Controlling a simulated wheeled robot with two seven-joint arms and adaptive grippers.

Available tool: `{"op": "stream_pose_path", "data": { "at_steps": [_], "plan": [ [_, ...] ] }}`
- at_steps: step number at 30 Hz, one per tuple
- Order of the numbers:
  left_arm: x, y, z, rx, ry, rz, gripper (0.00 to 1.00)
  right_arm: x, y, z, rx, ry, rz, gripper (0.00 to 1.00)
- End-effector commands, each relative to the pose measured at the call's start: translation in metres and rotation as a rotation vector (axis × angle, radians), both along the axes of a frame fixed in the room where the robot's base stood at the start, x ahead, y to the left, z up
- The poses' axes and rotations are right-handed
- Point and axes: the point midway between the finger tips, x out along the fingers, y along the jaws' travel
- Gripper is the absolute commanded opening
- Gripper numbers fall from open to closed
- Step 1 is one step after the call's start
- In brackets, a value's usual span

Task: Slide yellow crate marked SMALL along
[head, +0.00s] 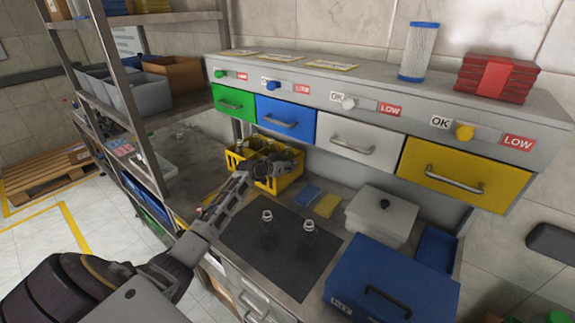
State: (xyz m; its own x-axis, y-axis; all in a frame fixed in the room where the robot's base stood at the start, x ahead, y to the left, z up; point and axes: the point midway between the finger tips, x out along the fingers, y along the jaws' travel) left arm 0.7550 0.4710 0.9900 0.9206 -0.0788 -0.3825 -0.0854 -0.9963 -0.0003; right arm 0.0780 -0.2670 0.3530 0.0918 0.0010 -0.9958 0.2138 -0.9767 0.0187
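A yellow crate (287,184) stands at the back left of the counter, below the green and blue drawers. It holds bottles, and its marking cannot be read from here. My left gripper (266,170) is at the crate's near side, and with the wrist it hides part of it. I cannot tell whether it touches the crate or whether its fingers are open or shut. My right gripper does not show.
Two clear bottles (308,229) stand on a dark mat (283,262) in front of the crate. Blue and yellow pads (327,205) lie right of it. A grey lidded box (380,221) and a blue case (385,276) fill the right. A shelf rack (128,84) borders the left.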

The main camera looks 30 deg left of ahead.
Motion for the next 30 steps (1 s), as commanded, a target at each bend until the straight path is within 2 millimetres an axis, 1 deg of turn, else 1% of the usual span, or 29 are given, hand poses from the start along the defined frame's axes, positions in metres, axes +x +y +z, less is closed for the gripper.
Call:
{"op": "stream_pose_path", "data": {
  "at_steps": [4, 5, 11, 12, 30],
  "plan": [
    [-0.0001, -0.0001, -0.0002, 0.0, 0.0, 0.0, 0.3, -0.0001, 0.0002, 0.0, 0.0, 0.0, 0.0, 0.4],
    [-0.0001, -0.0001, -0.0002, 0.0, 0.0, 0.0, 0.28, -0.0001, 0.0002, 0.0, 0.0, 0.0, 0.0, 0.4],
    [-0.0002, 0.0, -0.0002, 0.0, 0.0, 0.0, 0.02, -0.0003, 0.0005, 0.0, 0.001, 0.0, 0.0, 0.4],
    [-0.0002, 0.0, -0.0002, 0.0, 0.0, 0.0, 0.0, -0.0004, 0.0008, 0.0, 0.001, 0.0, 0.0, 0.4],
    [-0.0002, -0.0001, -0.0002, 0.0, 0.001, 0.0, 0.0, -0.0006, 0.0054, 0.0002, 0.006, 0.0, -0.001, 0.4]
  ]
}}
